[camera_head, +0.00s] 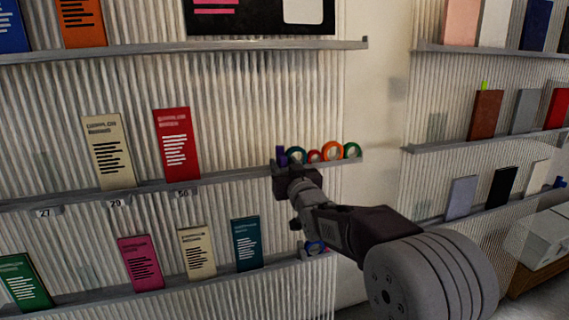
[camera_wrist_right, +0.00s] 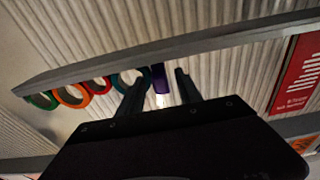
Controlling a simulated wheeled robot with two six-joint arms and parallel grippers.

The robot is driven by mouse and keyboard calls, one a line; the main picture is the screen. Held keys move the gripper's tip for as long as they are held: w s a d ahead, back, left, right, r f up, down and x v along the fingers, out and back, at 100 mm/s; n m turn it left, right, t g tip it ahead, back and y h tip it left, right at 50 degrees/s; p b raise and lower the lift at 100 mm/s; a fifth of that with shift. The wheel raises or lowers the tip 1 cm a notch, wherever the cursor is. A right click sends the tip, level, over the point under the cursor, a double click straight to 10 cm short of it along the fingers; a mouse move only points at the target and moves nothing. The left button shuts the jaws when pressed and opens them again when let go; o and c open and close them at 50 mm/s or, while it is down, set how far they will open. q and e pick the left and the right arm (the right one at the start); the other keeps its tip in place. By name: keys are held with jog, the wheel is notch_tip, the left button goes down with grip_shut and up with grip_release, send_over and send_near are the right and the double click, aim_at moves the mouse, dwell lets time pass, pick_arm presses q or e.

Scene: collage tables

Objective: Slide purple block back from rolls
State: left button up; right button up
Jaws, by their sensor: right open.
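The purple block (camera_head: 281,155) stands on the middle shelf, at the left end of a row of tape rolls. In the right wrist view the purple block (camera_wrist_right: 159,78) appears upside down, between the two fingers of my right gripper (camera_wrist_right: 160,92). The rolls are teal (camera_head: 297,155), red (camera_head: 314,156), orange (camera_head: 333,151) and green (camera_head: 352,150). The teal roll (camera_wrist_right: 128,80) is close beside the block, and I cannot tell whether they touch. My right gripper (camera_head: 284,166) is open at the shelf edge by the block. My left gripper is not in view.
The middle shelf (camera_head: 235,176) has a raised front lip. A red booklet (camera_head: 176,145) and a cream booklet (camera_head: 109,152) stand to the left, with free shelf between the red booklet and the block.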

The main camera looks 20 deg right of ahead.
grip_shut()
dwell(1.4)
